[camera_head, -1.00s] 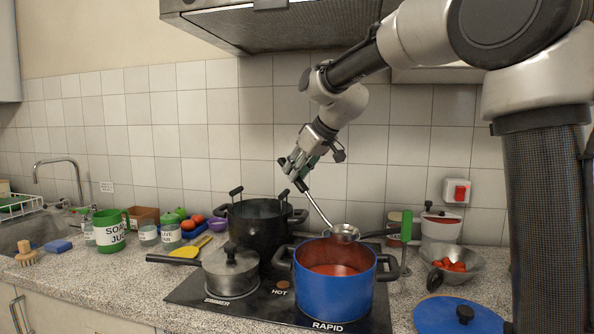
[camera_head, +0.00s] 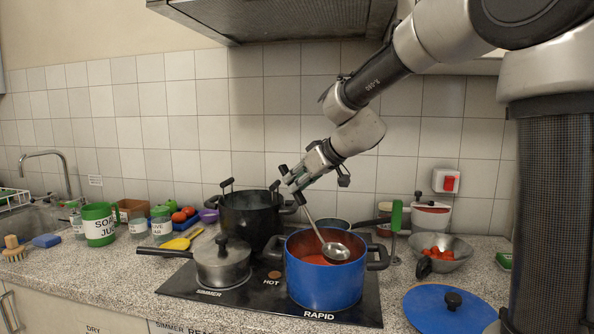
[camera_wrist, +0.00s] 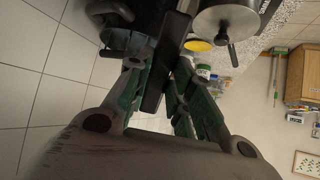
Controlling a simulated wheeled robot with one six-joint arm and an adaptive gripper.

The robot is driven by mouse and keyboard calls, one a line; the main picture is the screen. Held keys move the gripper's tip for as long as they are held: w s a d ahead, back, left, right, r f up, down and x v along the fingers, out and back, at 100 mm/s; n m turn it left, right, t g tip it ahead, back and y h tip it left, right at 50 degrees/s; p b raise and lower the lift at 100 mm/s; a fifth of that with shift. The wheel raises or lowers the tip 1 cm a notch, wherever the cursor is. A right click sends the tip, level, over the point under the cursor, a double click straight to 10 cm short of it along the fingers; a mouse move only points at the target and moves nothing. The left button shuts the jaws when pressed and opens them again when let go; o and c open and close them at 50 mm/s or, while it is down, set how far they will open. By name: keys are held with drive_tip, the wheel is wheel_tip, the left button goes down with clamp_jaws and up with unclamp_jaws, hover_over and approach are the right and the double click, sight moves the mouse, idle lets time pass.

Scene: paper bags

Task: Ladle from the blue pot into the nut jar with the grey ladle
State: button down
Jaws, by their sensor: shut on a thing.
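The blue pot (camera_head: 325,288) stands open on the front right of the hob, with red liquid inside. My gripper (camera_head: 296,194), above and behind the pot's left side, is shut on the dark upper end of the grey ladle (camera_head: 336,252). In the wrist view the dark ladle handle (camera_wrist: 163,62) lies between my green fingers (camera_wrist: 158,92). The ladle slants down to the right, its bowl inside the pot's mouth near the liquid; whether it touches or holds any is unclear. Several jars stand at the left, one (camera_head: 161,226) labelled "LIVE JAR" as far as it shows; I cannot read a nut label.
A black pot (camera_head: 250,222) stands behind left and a lidded grey saucepan (camera_head: 222,262) at front left. A green-handled utensil (camera_head: 396,225), a bowl of tomatoes (camera_head: 440,254) and a blue lid (camera_head: 450,310) are at the right. A green mug (camera_head: 99,226) is at the left.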

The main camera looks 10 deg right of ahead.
sight(284, 165)
drive_tip(key=shift+f, duration=3.85)
drive_tip(key=shift+g+h, duration=0.7)
drive_tip(key=shift+g, duration=0.2)
drive_tip(key=shift+w+a+r, duration=0.35)
drive_tip(key=shift+w+r, duration=0.1)
drive_tip(key=shift+r, duration=1.7)
drive_tip(key=shift+w+a+r, duration=0.3)
drive_tip(key=shift+w+r, duration=0.2)
drive_tip(key=shift+r, duration=1.7)
drive_tip(key=shift+w+a+r, duration=0.35)
drive_tip(key=shift+w+r, duration=0.1)
drive_tip(key=shift+r, duration=1.7)
